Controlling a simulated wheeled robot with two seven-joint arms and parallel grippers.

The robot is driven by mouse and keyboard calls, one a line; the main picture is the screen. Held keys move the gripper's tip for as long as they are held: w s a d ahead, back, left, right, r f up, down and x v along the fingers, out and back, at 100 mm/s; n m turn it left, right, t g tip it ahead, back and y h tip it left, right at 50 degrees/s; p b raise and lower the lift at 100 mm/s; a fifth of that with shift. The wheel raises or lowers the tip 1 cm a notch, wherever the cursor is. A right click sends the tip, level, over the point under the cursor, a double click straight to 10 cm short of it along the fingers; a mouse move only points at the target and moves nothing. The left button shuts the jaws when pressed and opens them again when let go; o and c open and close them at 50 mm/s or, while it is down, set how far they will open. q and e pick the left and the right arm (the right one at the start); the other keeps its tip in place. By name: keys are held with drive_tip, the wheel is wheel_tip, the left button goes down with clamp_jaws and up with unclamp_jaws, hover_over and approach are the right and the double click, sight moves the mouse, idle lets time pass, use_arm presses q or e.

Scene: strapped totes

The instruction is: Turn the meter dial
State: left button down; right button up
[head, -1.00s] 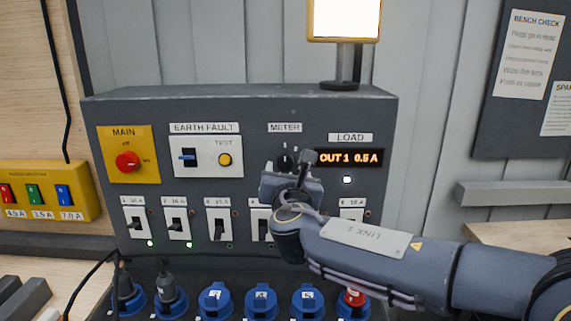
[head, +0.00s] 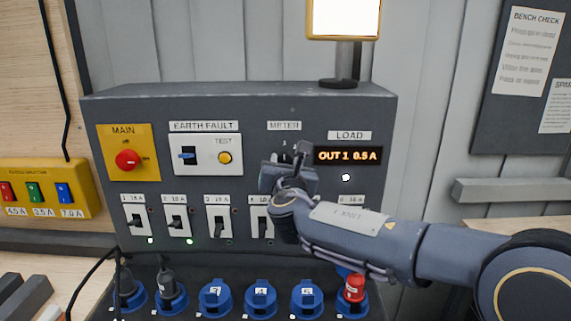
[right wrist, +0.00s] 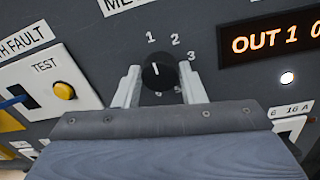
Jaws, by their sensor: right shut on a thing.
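The meter dial (right wrist: 160,76) is a round black knob with a white pointer mark, under the METER label on the grey panel. In the right wrist view, numbers including 1, 2 and 3 ring it, and its mark points up near 1. My right gripper (head: 289,158) has a finger on each side of the dial and is shut on it; the fingers also show in the right wrist view (right wrist: 160,70). In the head view the gripper hides most of the dial. The load display (head: 348,156) reads OUT 1 0.5 A. My left gripper is not in view.
The yellow MAIN switch plate (head: 129,153) and the white EARTH FAULT plate (head: 206,155) are left of the dial. A row of breaker switches (head: 177,223) and blue sockets (head: 261,299) lies below. A lamp on a post (head: 343,62) stands on top.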

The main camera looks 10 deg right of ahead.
drive_tip(key=n+b, duration=0.8)
drive_tip(key=n, duration=0.2)
drive_tip(key=n+h+b, duration=0.1)
drive_tip(key=n+b, duration=0.8)
drive_tip(key=n, duration=0.1)
drive_tip(key=n+h+b, duration=0.1)
drive_tip(key=n+b, duration=0.8)
drive_tip(key=n, duration=0.1)
drive_tip(key=shift+w+a+f+n+g, duration=0.1)
drive_tip(key=shift+a+f+n+g, duration=0.2)
drive_tip(key=shift+a+f+n, duration=0.1)
idle(0.8)
idle(0.4)
drive_tip(key=o, duration=1)
drive_tip(key=shift+d+r, duration=0.1)
